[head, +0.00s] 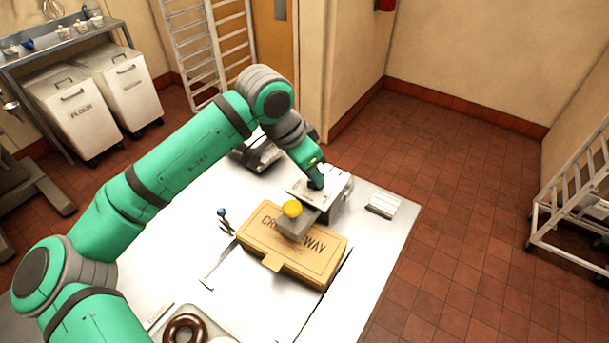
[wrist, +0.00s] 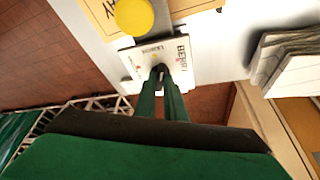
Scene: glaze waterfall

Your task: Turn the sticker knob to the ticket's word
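The sticker machine (head: 331,198) is a pale box on the table with a white top plate. In the wrist view its plate (wrist: 184,76) carries words; BERRY reads clearly, and a second word looks like LEMON. The sticker knob (wrist: 160,70) is small and mostly hidden by my fingers. My gripper (head: 316,183) reaches down onto this plate, and in the wrist view its fingertips (wrist: 160,73) are close together around the knob. A yellow round button (head: 292,208) sits on the machine's front arm. I cannot make out a ticket with a readable word.
A tan lettered box (head: 270,240) lies right beside the machine. A small white stack (head: 384,204) stands near the table's right edge. A dark and white device (head: 257,155) is behind left. A chocolate doughnut (head: 184,330) lies in a tray at the front.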

